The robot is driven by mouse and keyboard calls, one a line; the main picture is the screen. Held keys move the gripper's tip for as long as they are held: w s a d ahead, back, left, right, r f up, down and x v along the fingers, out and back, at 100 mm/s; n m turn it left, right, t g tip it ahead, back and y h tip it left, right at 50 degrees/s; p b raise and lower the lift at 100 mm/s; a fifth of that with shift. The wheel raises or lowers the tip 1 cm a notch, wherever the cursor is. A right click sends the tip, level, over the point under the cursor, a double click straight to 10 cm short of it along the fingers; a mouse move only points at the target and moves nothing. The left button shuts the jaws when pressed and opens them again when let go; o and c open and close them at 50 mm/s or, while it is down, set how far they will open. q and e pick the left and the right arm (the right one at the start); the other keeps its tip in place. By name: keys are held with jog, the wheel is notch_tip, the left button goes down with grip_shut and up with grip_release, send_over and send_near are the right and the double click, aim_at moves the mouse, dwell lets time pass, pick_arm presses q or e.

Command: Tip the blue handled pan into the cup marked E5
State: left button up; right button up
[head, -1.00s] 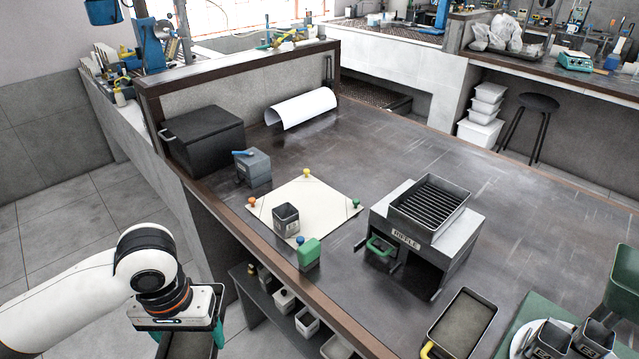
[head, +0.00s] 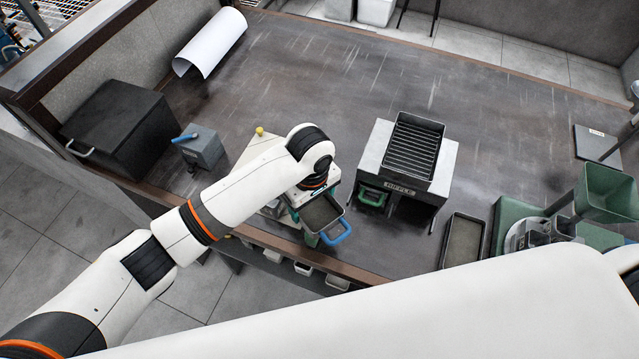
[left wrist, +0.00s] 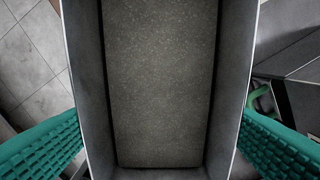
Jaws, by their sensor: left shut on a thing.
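The blue handled pan (head: 322,212) is a dark rectangular tray with a blue loop handle. My left gripper (head: 318,208) is shut on it and holds it over the front edge of the bench. In the left wrist view the pan (left wrist: 160,85) shows a speckled grey, grainy floor or layer. The green ribbed fingers lie along both its long sides. It looks about level. The pale mat (head: 258,150) lies behind my left arm and is mostly covered. The cup seen on the mat earlier is hidden or too unclear to make out, and no E5 mark is readable. My right gripper is not in view.
The riffle box (head: 445,165), with a green handled pan (head: 371,195) at its front, stands right of the held pan. Another dark tray (head: 463,241) lies further right. A grey block (head: 200,148) and black case (head: 120,125) stand left. The bench's back middle is clear.

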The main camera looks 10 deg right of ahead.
pick_arm(q)
jog(key=shift+s+d+r, duration=0.1)
jog(key=shift+s+d, duration=0.05)
jog(key=shift+d, duration=0.25)
jog(key=shift+s+d+r, duration=0.1)
jog(key=shift+d, duration=0.3)
jog(key=shift+w+a+g+h, duration=0.3)
jog(key=shift+w+a+h, duration=0.15)
jog(key=shift+a+h, duration=0.25)
jog(key=shift+a+r+h, duration=0.2)
jog(key=shift+a+h, duration=0.05)
jog(key=shift+h, duration=0.15)
jog(key=shift+w+a+r+g+h, duration=0.1)
jog(key=shift+a+r+g+h, duration=0.25)
jog(key=shift+h, duration=0.35)
jog(key=shift+f+b, duration=0.15)
jog(key=shift+b, duration=0.3)
jog(key=shift+w+a+r+g+h+b, duration=0.25)
jog(key=shift+a+h+b, duration=0.1)
jog(key=shift+h+b, duration=0.35)
jog(key=shift+r, duration=0.1)
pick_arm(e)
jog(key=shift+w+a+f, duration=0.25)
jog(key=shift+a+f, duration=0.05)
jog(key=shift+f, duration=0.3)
